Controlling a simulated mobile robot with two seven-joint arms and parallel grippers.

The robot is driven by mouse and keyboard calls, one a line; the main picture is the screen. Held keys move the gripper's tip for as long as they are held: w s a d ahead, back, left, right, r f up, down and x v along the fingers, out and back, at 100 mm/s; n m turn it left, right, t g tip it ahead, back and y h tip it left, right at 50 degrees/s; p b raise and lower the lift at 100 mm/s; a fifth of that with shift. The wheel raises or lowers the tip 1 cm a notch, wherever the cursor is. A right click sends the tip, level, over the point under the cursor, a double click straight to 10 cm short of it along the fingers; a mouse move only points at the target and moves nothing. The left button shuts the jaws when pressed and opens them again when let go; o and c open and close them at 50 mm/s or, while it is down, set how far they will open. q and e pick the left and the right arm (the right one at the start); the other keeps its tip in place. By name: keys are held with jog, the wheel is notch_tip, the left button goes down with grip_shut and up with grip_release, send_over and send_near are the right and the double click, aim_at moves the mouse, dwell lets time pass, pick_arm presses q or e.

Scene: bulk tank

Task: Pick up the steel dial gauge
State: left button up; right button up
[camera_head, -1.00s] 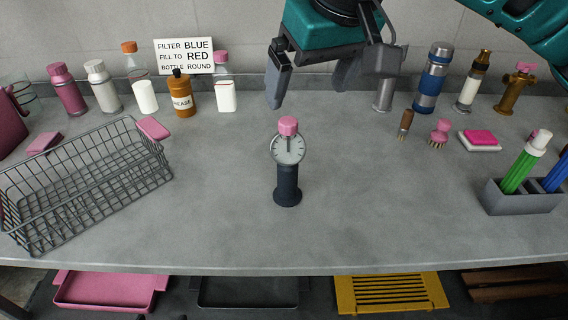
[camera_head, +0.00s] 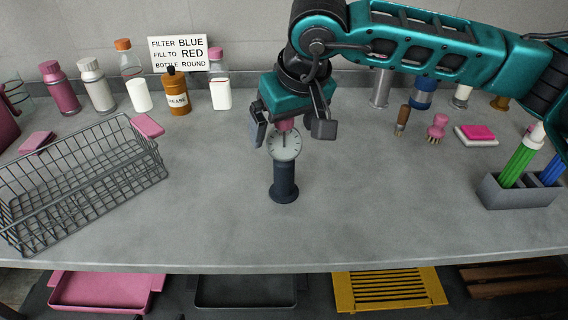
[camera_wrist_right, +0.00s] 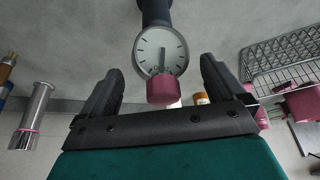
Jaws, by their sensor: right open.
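The dial gauge has a round white face (camera_head: 284,145) with a steel rim, a pink cap on top and a dark cylindrical base. It stands upright in the middle of the bench. My right gripper (camera_head: 290,138) is open at the top of the gauge, with one finger on each side of the pink cap. In the right wrist view the dial gauge (camera_wrist_right: 161,52) shows between and beyond the two open fingers (camera_wrist_right: 163,85), apart from both. The gripper partly hides the pink cap in the head view. My left gripper is not in view.
A wire basket (camera_head: 60,215) stands on the left, with a pink block (camera_head: 147,126) at its corner. Bottles, including an orange grease bottle (camera_head: 175,93), line the back wall. A grey holder (camera_head: 520,193) with markers stands right. Bench around the gauge is clear.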

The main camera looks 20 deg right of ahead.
jog(key=shift+c, duration=0.2)
jog(key=c, duration=1.7)
jog(key=shift+r, duration=0.1)
